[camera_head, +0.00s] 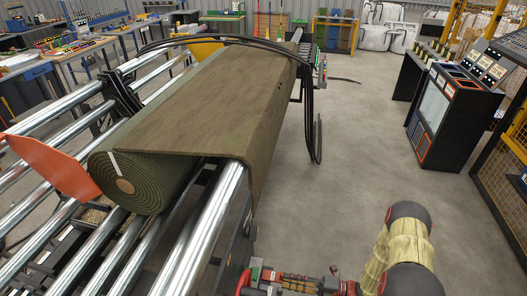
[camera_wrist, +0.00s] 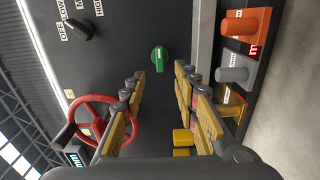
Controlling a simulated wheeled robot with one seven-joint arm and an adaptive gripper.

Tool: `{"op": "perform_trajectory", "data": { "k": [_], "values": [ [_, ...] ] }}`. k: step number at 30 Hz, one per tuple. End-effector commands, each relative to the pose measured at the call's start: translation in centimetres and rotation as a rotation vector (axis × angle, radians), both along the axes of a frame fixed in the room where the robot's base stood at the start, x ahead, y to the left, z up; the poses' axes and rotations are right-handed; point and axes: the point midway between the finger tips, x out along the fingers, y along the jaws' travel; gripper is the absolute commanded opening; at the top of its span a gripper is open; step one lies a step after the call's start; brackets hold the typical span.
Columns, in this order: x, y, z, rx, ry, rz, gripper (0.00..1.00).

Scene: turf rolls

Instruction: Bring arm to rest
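My arm (camera_head: 395,252) comes in at the lower right of the head view, beside the machine's near right end, with its lower part cut off by the frame edge. My gripper (camera_wrist: 160,75) shows in the wrist view with its two yellow-padded fingers apart and nothing between them. Beyond the fingertips is a dark control panel with a green knob (camera_wrist: 159,58), which appears in the gap between the fingers. I cannot tell whether a finger touches the panel.
A red handwheel (camera_wrist: 98,122) is left of the fingers; orange and grey buttons (camera_wrist: 240,45) are at right. A turf roll (camera_head: 150,178) lies on the machine's metal rollers (camera_head: 205,235). A black console (camera_head: 452,118) stands at right. The grey floor (camera_head: 350,150) between is clear.

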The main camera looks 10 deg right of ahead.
Motion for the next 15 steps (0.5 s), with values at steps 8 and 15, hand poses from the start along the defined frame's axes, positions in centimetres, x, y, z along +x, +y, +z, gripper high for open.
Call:
{"op": "perform_trajectory", "data": {
  "k": [8,15],
  "values": [
    [-0.7,0.3,-0.9,-0.090,-0.152,0.032,0.30],
    [-7.4,2.2,-1.7,-0.210,-0.419,0.251,0.30]
  ]
}}
